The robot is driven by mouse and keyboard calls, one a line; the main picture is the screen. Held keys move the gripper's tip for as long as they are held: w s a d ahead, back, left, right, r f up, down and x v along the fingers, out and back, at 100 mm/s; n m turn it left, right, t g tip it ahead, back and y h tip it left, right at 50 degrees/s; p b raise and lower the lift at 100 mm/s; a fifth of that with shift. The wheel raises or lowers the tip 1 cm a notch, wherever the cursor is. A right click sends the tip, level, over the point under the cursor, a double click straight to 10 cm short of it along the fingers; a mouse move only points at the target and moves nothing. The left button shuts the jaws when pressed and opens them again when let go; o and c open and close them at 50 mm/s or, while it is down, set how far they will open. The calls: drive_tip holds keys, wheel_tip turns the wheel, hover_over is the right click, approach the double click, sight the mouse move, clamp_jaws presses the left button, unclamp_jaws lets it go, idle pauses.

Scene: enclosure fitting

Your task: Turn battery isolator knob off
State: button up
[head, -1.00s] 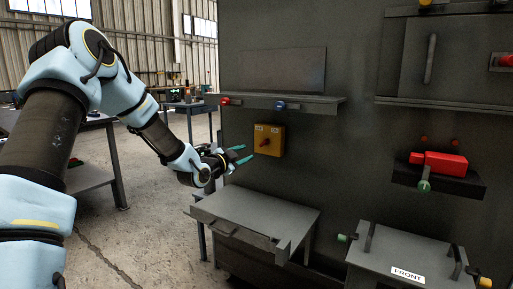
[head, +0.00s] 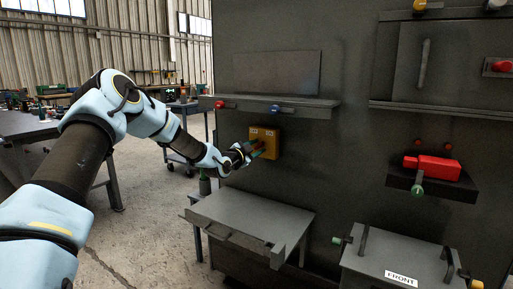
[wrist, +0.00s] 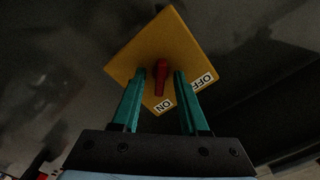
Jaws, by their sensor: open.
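The battery isolator is a yellow box (head: 292,141) on the dark panel, below the narrow shelf. Its red knob (wrist: 161,76) shows in the wrist view, with an ON label (wrist: 164,106) and an OFF label (wrist: 203,82) on the box. The knob's long end points down the picture, towards the ON label. My gripper (wrist: 157,76) is open, with one teal finger on each side of the knob. Narrow gaps seem to show between knob and fingers; contact cannot be told. In the head view my gripper (head: 257,149) covers the box's left part and hides the knob.
A grey shelf (head: 310,101) with red and blue knobs is above the box. A grey bench-like ledge (head: 265,212) is below it. A red handle unit (head: 433,167) is to the right. A lidded box marked FRONT (head: 385,258) is at lower right.

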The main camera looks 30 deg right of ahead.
clamp_jaws()
idle(0.3)
idle(0.3)
